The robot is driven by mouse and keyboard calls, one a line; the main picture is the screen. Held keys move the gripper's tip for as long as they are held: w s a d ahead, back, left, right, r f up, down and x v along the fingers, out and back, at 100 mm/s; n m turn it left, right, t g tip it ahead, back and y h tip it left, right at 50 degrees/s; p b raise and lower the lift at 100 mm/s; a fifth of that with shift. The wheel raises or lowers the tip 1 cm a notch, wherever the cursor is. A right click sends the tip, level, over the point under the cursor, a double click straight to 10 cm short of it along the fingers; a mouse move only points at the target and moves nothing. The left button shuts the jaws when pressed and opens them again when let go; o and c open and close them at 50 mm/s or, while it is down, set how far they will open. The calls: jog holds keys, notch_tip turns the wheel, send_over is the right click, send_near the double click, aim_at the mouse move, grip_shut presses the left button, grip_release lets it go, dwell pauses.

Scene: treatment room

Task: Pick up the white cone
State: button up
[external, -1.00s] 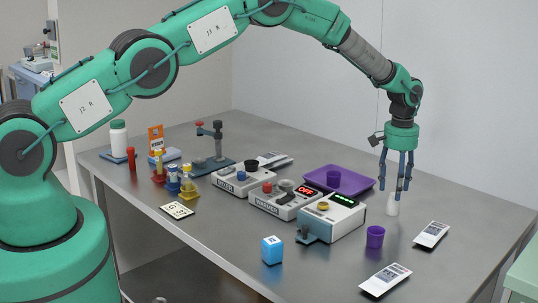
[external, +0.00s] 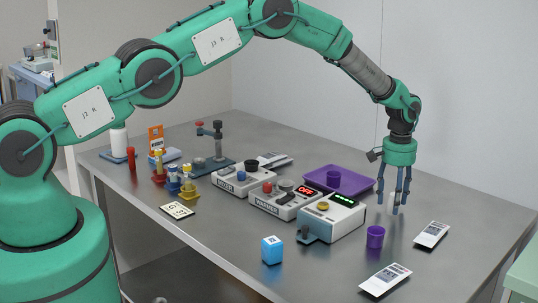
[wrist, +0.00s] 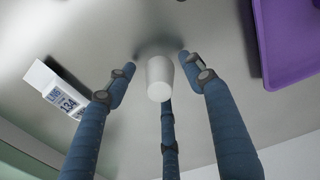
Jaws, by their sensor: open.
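The white cone (wrist: 160,78) stands on the grey table and shows near the centre of the wrist view, with its narrower, flat top toward the camera. My gripper (external: 394,203) points straight down over it, with three blue fingers. In the wrist view the fingers are spread around the cone, two on either side and one behind it, with gaps between them and the cone. My gripper is open and holds nothing. In the external view the fingers hide most of the cone.
A purple tray (external: 352,185) lies just behind and left of my gripper. A purple cup (external: 375,237) stands in front. A white device with a green display (external: 333,219) is to the left. Flat printed cards (external: 431,235) lie to the right and front. Bare table lies between them.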

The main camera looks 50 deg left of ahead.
jog(key=c, duration=0.9)
jog(key=shift+r, duration=0.1)
jog(key=shift+r, duration=4.95)
